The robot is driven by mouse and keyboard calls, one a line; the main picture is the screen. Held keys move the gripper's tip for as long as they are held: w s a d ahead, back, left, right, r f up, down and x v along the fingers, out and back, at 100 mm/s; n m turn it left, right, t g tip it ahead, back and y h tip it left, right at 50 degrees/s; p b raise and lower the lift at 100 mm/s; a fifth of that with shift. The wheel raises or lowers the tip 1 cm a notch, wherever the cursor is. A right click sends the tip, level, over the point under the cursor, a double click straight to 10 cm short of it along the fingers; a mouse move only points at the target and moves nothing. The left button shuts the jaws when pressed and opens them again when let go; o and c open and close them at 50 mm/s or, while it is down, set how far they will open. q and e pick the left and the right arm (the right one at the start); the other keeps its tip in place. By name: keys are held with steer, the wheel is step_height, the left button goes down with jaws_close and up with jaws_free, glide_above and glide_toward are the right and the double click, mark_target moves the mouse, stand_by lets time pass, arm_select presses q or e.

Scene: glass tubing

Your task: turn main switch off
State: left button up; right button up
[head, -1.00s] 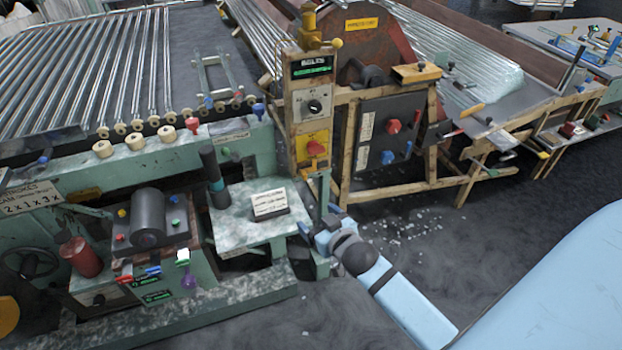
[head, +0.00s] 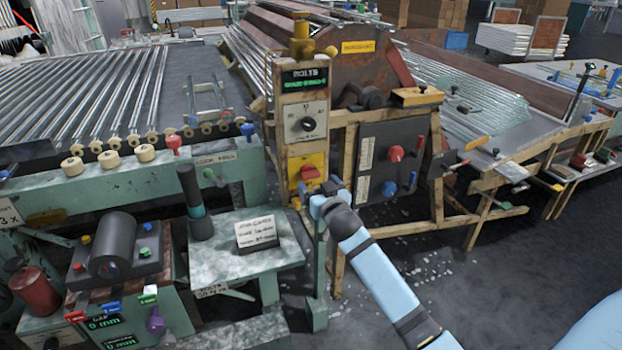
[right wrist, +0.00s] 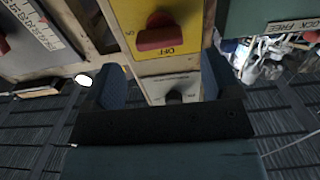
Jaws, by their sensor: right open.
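The main switch is a red knob (head: 310,173) on a yellow plate (head: 296,163), low on the upright control post. In the right wrist view the red knob (right wrist: 156,36) lies across the yellow plate (right wrist: 185,60), close to the lettering "OFF". My right gripper (head: 318,190) is just in front of and below the knob. In the right wrist view the fingers of my right gripper (right wrist: 161,82) stand apart with nothing between them, and the knob is beyond their tips. My left gripper is not in view.
Above the switch are a black dial (head: 308,124) and a green display (head: 304,77). A dark panel (head: 385,190) with red and blue knobs is to the right. A green table with a small sign (head: 257,233) stands left of my right arm. Open floor lies at right.

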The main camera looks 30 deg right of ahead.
mark_target(312, 177)
steer(key=x, duration=0.4)
steer(key=shift+w+b, duration=0.3)
steer(key=shift+b, duration=0.05)
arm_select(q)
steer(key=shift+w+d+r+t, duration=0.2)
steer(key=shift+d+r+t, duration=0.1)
arm_select(e)
steer(key=shift+w+d, duration=0.2)
steer(key=shift+w, duration=0.4)
steer(key=c, duration=0.9)
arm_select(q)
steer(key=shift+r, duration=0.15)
